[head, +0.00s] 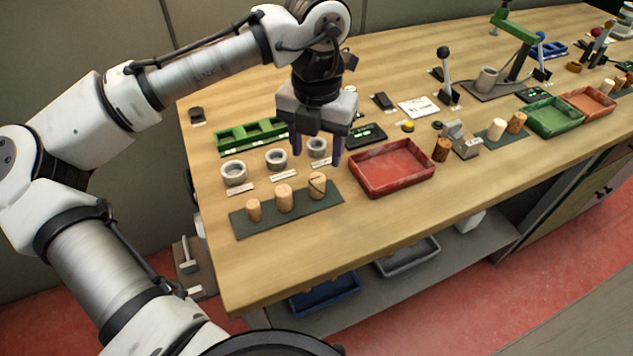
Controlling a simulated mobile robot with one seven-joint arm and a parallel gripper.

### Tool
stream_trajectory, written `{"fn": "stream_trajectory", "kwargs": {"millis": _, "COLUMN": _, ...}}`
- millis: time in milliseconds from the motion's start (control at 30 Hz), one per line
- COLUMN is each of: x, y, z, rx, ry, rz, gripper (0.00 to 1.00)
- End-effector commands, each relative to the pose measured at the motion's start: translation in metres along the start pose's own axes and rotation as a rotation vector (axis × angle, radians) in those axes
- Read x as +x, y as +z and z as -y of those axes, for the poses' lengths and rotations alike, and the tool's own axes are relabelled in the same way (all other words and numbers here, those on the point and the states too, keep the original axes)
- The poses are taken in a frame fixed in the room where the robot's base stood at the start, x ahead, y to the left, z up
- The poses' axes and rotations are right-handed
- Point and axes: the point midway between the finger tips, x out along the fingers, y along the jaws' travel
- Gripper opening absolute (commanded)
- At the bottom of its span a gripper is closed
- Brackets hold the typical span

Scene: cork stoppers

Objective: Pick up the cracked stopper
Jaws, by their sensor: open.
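A row of three cork stoppers stands upright on a dark green mat (242,227) near the front left of the wooden bench. The right stopper (317,186) has a dark line across its side like a crack. The middle stopper (284,198) and the smaller left stopper (254,210) show no clear crack. My gripper (317,150) points down above the bench, behind and above the right stopper. Its two fingers are apart, with nothing seen held between them. A grey ring shows close behind the fingers.
Grey rings (234,174) stand behind the mat with small labels. A red tray (392,167) lies just right of my gripper, and a green rack (250,136) is behind. More stoppers, a green tray (556,117) and an orange tray (587,103) are farther right.

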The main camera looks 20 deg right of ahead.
Motion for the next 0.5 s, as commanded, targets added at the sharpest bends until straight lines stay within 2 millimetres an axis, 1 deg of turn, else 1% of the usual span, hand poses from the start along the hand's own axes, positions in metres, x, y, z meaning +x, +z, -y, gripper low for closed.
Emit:
{"fn": "stream_trajectory", "kwargs": {"millis": 33, "x": 0.010, "y": -0.001, "z": -0.001, "rx": -0.001, "ry": 0.000, "rz": -0.002, "gripper": 0.53}}
{"fn": "stream_trajectory", "kwargs": {"millis": 133, "x": 0.025, "y": 0.000, "z": 0.000, "rx": -0.001, "ry": 0.001, "rz": 0.000, "gripper": 0.53}}
{"fn": "stream_trajectory", "kwargs": {"millis": 200, "x": 0.031, "y": 0.000, "z": 0.000, "rx": -0.001, "ry": 0.000, "rz": 0.001, "gripper": 0.53}}
{"fn": "stream_trajectory", "kwargs": {"millis": 367, "x": 0.040, "y": 0.000, "z": 0.000, "rx": -0.001, "ry": 0.000, "rz": 0.002, "gripper": 0.53}}
{"fn": "stream_trajectory", "kwargs": {"millis": 500, "x": 0.057, "y": -0.001, "z": 0.000, "rx": -0.003, "ry": 0.002, "rz": 0.001, "gripper": 0.53}}
